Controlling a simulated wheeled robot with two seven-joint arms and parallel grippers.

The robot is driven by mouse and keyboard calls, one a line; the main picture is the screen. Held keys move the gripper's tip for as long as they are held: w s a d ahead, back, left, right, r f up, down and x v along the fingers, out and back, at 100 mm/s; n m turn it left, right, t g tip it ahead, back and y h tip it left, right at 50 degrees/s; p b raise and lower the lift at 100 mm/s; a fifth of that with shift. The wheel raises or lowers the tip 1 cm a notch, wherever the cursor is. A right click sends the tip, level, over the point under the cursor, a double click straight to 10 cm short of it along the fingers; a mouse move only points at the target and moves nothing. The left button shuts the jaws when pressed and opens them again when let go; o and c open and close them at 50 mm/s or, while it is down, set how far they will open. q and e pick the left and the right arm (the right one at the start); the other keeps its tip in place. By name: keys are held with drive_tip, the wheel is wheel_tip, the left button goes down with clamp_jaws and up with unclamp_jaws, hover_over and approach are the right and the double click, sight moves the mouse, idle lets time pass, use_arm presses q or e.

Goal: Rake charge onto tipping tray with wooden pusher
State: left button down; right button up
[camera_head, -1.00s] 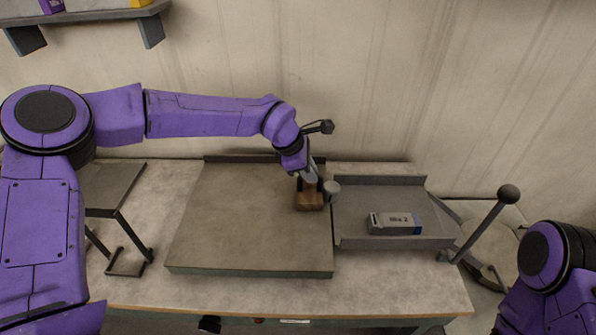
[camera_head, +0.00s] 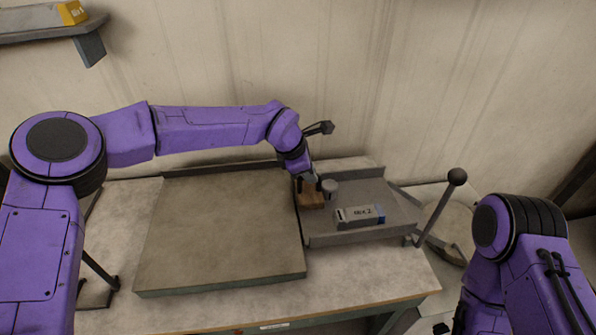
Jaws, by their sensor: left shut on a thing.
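My left gripper (camera_head: 311,182) is shut on a wooden pusher (camera_head: 311,199) and partly hides it. The brown block of the pusher is low at the left edge of the grey tipping tray (camera_head: 325,239), where it adjoins the large flat board (camera_head: 220,222). A small grey round-topped piece (camera_head: 329,187) is close at the pusher's right side; I cannot tell whether they touch. A grey box with a blue end (camera_head: 360,217), with a printed label, lies on the tray.
A lever with a black ball knob (camera_head: 457,177) rises at the tray's right. The tray has a raised back wall. The board is bare. A shelf (camera_head: 45,29) with a yellow item (camera_head: 72,12) is at upper left. The table's front strip (camera_head: 350,278) is clear.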

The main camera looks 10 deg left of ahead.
use_arm(q)
drive_tip(key=d+r+p, duration=0.1)
drive_tip(key=w+d+r+p, duration=0.1)
drive_tip(key=d+p, duration=0.1)
drive_tip(key=shift+d+r, duration=0.1)
drive_tip(key=shift+r, duration=0.05)
wheel_tip(320, 180, up, 2)
drive_tip(key=shift+r+p, duration=0.2)
drive_tip(key=shift+p, duration=0.95)
drive_tip(key=shift+s+a+r+p, duration=0.1)
drive_tip(key=shift+a+r+p, duration=0.05)
drive_tip(key=shift+r+p, duration=0.4)
drive_tip(key=shift+a+r+p, duration=0.1)
drive_tip(key=shift+r+p, duration=0.3)
drive_tip(key=shift+r, duration=0.25)
